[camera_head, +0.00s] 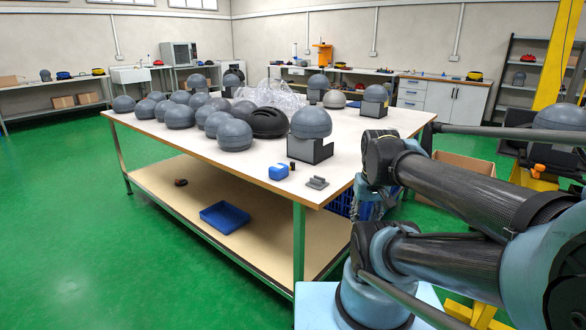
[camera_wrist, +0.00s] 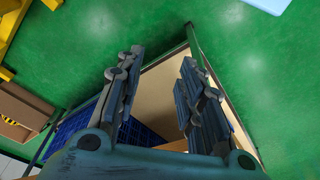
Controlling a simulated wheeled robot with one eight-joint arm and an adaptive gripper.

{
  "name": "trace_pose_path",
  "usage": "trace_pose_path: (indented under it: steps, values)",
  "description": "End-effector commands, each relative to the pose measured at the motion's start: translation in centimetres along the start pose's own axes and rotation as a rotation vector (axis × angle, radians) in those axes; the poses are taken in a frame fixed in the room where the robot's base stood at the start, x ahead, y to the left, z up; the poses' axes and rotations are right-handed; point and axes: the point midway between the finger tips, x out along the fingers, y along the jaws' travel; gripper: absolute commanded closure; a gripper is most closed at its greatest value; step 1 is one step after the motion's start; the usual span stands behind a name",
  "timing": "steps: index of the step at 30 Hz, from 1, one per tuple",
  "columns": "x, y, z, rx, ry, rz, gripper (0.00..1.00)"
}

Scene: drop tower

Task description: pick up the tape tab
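I cannot make out the tape tab for certain in either view. Near the front corner of the white-topped table (camera_head: 240,169) lie a small blue block (camera_head: 278,172), a tiny black cylinder (camera_head: 293,166) and a flat grey piece with a raised part (camera_head: 317,183). None of these is clearly a tape tab. My gripper (camera_wrist: 160,62) shows in the wrist view with its two fingers spread wide and nothing between them. It is over a beige board's corner and green floor. In the head view my arm is at the right, beside the table, and the gripper's fingers are not clear.
Grey domed helmets or headforms (camera_head: 235,135) crowd the table's left and middle. One stands on a dark block (camera_head: 309,150) near the small items. A blue tray (camera_head: 225,217) lies on the lower shelf. A blue crate (camera_wrist: 68,136) and cardboard box (camera_wrist: 22,106) stand beside the table.

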Motion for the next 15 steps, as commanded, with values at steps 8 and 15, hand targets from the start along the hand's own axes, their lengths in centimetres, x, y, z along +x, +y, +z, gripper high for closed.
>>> trace_pose_path:
  steps: [8,15]
  values:
    - [-5.7,-1.7,-7.0,-0.165,-0.034,-0.016,0.65]
    - [-9.8,-4.2,-13.9,-0.326,-0.067,-0.032,0.65]
